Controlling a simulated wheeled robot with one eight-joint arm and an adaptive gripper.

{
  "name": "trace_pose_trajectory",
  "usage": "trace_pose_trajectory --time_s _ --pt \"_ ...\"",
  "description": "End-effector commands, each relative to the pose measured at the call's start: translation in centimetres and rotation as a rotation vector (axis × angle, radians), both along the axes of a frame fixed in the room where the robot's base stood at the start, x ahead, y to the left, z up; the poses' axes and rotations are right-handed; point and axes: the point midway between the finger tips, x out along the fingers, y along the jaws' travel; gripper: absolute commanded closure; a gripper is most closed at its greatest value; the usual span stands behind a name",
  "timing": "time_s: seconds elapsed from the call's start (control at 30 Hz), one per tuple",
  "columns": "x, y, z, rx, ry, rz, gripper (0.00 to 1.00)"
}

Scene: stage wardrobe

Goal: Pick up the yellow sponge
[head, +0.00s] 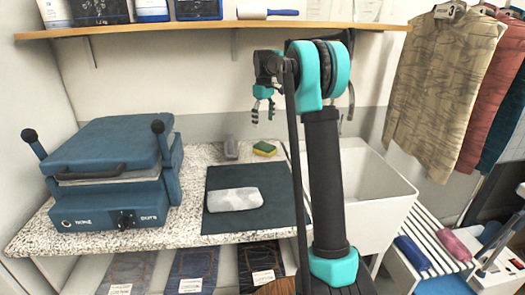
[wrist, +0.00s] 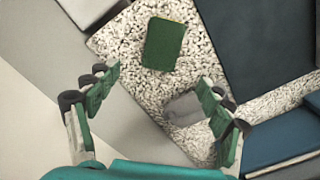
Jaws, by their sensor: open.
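The yellow sponge (head: 265,148) has a green layer and lies on the speckled counter (head: 130,234), near its back right, behind the dark mat. In the wrist view the sponge (wrist: 164,43) shows mostly its dark green side and a thin yellow edge, lying flat beyond my fingertips. My gripper (head: 263,112) hangs above the back of the counter, over the sponge's area and apart from it. In the wrist view my gripper (wrist: 155,78) has its two fingers wide apart with nothing between them.
A grey object (head: 231,148) lies just left of the sponge; it shows near the right finger in the wrist view (wrist: 186,108). A pale grey item (head: 233,199) lies on the dark mat (head: 280,215). A blue press (head: 105,180) stands left, a white sink (head: 375,190) right. A shelf (head: 210,29) runs above.

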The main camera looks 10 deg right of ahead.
Motion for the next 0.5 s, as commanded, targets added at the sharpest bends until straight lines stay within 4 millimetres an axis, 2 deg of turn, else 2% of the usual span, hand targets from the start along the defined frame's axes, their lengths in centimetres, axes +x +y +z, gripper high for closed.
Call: trace_pose_trajectory --time_s 0.1,0.3,0.5 --pt "0.0 0.0 -2.5 0.0 0.0 0.0 0.2" --pt "0.0 0.0 -5.8 0.0 0.0 -0.001 0.2" --pt "-0.1 0.0 -7.1 0.0 0.0 -0.001 0.2"
